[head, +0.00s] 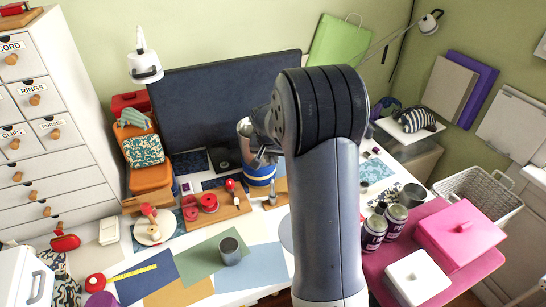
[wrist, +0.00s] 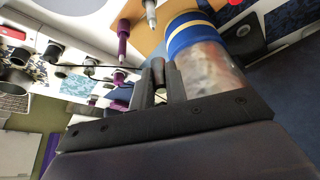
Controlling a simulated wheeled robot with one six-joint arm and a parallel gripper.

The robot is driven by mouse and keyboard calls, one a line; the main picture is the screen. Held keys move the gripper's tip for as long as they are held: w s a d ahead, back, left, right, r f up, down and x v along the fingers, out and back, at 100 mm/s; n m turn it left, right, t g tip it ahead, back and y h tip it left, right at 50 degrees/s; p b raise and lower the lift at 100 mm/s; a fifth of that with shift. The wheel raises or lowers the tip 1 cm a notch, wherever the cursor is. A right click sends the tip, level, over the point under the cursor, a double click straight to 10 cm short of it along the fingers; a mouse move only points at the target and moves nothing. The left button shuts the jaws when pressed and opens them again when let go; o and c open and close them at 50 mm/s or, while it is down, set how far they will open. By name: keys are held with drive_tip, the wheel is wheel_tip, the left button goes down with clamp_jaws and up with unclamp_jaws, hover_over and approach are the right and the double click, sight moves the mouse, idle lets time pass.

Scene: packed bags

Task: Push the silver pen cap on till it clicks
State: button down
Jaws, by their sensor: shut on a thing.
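In the wrist view my gripper (wrist: 160,75) is shut on a small grey, metallic piece (wrist: 158,72) that looks like the silver cap. Most of it is hidden between the dark fingers. A silver-grey upright piece (wrist: 151,14), apparently the pen, stands on a wooden block (wrist: 158,40), apart from my gripper. In the head view a small silver upright piece (head: 272,191) shows on the wooden block (head: 281,187) just left of my arm. My arm hides much of that area, and the gripper's grasp cannot be made out there.
A metal can with blue and yellow bands (wrist: 190,36) stands close beside my fingers; the can also shows in the head view (head: 262,176). A purple upright piece (wrist: 123,42) is near the block. A red-handled board (head: 228,210) lies to the left. Coloured sheets (head: 200,258) cover the front.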

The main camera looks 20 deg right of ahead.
drive_tip(key=shift+f+b, duration=0.15)
drive_tip(key=shift+b, duration=0.2)
drive_tip(key=b, duration=0.4)
hover_over(272, 184)
drive_tip(key=shift+f, duration=2.5)
drive_tip(key=shift+f+b, duration=1.6)
drive_tip(key=shift+b, duration=0.2)
drive_tip(key=c, duration=1.3)
unclamp_jaws()
drive_tip(key=shift+c, duration=0.2)
drive_tip(key=shift+r, duration=0.1)
drive_tip(key=v, duration=1)
drive_tip(key=shift+r, duration=0.3)
drive_tip(key=shift+s+f, duration=0.1)
